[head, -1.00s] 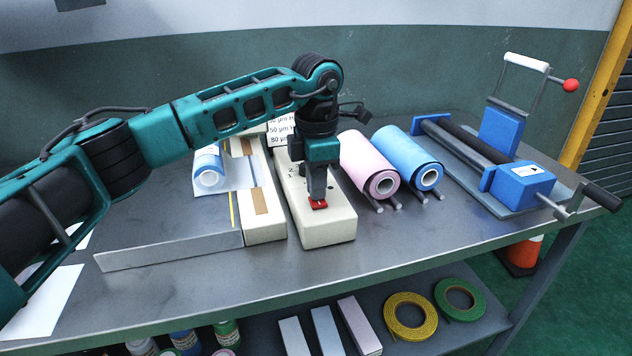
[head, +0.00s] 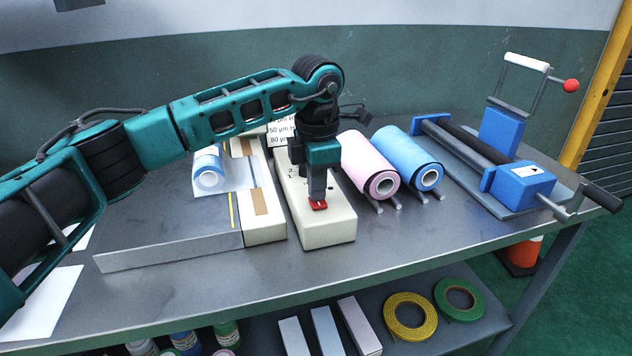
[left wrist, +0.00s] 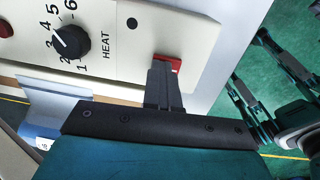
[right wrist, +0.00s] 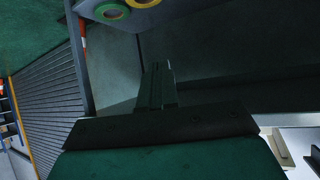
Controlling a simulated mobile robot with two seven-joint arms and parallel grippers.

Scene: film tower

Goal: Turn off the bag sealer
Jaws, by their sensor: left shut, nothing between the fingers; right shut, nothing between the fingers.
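The bag sealer's long cream control box (head: 328,228) lies on the metal table in the middle of the head view. A red rocker switch (head: 318,205) is set in its top near the front end. My left gripper (head: 317,200) is shut and points down, its tips at the switch, touching or nearly so. In the left wrist view the fingertips cover part of the red switch (left wrist: 174,63). A black heat knob (left wrist: 70,43) sits farther along the box. My right gripper (right wrist: 157,75) is shut and empty, away from the sealer, low by the shelf.
A pink roll (head: 370,165) and a blue roll (head: 410,160) lie just right of the box. A blue hand-cranked device (head: 520,185) stands at the right end. Tape rolls (head: 410,315) and boxes lie on the lower shelf. The table front is clear.

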